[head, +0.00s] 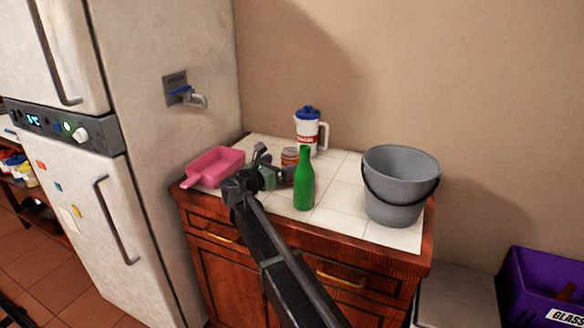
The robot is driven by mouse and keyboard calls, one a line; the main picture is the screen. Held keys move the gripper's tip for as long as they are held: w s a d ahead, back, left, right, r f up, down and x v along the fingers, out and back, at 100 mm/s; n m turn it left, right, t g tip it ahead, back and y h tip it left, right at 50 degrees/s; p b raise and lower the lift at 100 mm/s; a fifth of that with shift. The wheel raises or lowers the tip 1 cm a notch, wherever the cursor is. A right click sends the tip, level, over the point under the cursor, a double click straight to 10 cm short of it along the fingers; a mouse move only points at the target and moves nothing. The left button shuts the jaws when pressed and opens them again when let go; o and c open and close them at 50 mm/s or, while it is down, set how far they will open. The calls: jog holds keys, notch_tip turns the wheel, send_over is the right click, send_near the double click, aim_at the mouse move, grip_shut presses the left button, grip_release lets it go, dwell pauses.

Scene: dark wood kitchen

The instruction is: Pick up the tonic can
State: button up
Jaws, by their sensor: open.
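A small orange-brown can (289,156) with a pale top stands on the white tiled counter, behind the green bottle; its label is too small to read, so I cannot tell if it is the tonic can. My gripper (274,163) is open over the counter, just in front and left of this can in the picture. The can's lower part is hidden by my gripper. A small teal object (268,178) shows partly behind my gripper; I cannot tell what it is.
A green bottle (304,180) stands close right of my gripper. A pink scoop-like tray (214,167) lies left. A white jug (308,132) with blue lid is behind, and a grey bucket (398,188) is right. The fridge (130,190) bounds the left side.

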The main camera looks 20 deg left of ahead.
aim_at(284, 162)
jog(key=x, duration=0.5)
jog(key=shift+w+d, duration=0.2)
jog(key=c, duration=1)
jog(key=shift+o, duration=0.2)
notch_tip(284, 162, up, 20)
jog(key=p, duration=2)
